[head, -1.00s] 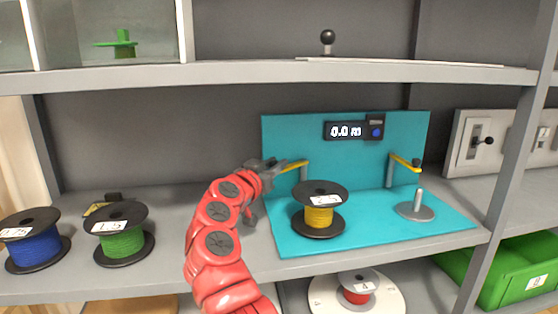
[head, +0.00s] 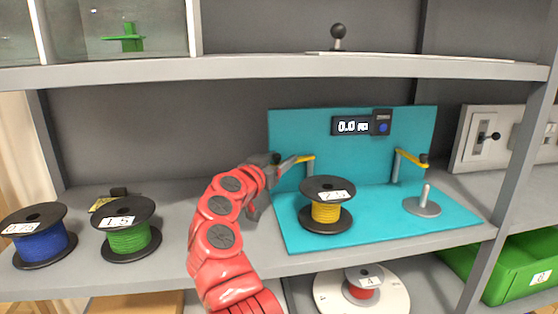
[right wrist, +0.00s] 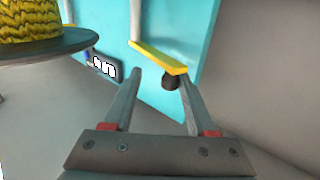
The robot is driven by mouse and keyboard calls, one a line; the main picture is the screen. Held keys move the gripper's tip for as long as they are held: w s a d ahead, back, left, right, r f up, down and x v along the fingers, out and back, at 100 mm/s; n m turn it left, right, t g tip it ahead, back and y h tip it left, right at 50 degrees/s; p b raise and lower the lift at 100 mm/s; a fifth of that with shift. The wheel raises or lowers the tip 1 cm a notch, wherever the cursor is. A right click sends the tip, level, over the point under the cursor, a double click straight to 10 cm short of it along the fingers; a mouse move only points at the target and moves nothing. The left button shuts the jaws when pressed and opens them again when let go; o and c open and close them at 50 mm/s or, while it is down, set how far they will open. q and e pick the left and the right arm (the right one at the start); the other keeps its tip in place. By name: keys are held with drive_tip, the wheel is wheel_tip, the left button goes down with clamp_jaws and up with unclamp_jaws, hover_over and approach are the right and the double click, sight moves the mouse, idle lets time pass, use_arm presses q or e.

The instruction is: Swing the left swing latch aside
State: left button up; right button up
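The left swing latch (head: 306,158) is a yellow arm on a post at the left of the teal stand (head: 290,230). It points left, toward my right gripper (head: 285,160). In the right wrist view the yellow latch (right wrist: 158,57) has a dark knob (right wrist: 170,83) under its end. My right gripper (right wrist: 161,76) is open, with the latch end and knob at its fingertips, between or just beyond them. I cannot tell whether they touch. My left gripper is not in view.
A yellow reel (head: 327,212) stands on the teal stand, close right of my gripper. A right latch (head: 412,158) and an empty spindle (head: 425,198) are farther right. Green (head: 127,238) and blue (head: 40,245) reels stand left. A shelf board (head: 270,75) runs above.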

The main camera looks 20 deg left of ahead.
drive_tip(key=s+a, duration=0.1)
drive_tip(key=s, duration=1.6)
drive_tip(key=shift+s+b, duration=0.2)
drive_tip(key=shift+b, duration=0.2)
drive_tip(key=shift+c, duration=0.3)
